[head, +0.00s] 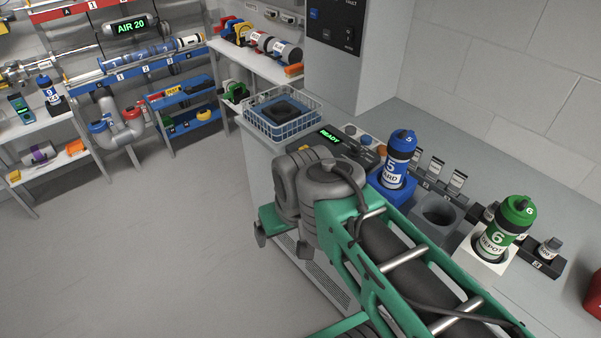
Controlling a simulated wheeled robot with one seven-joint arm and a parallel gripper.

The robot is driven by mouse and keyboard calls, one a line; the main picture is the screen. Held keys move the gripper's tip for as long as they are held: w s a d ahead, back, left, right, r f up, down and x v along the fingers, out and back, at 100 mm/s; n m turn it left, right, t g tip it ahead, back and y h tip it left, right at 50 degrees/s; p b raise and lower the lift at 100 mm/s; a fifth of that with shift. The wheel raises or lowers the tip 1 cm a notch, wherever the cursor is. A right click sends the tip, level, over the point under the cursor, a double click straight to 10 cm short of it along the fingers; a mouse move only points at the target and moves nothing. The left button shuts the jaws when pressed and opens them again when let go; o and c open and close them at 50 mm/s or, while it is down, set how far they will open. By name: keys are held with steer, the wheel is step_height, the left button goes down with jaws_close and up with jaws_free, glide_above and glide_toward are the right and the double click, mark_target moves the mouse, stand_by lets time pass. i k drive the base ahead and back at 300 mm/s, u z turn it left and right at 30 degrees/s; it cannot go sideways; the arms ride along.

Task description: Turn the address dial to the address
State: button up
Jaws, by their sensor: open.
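A dark console with a lit green READY display (330,137) sits on the counter behind my wrist. Small round knobs or buttons (350,129) show along its right side. I cannot tell which of them, if any, is the address dial. My arm's grey wrist covers the near part of the console. A blue canister (398,158) marked 5 stands in a blue holder right of the console.
A blue basket (284,112) with a dark item stands left of the console. A green canister (507,228) marked 6 stands in a white holder at right, past an empty grey holder (437,217). Shelves with an AIR 20 display (131,26) stand far left. The floor (150,250) is clear.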

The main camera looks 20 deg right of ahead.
mark_target(354, 152)
steer(key=u, duration=0.3)
steer(key=i, duration=1.85)
steer(key=z, duration=0.2)
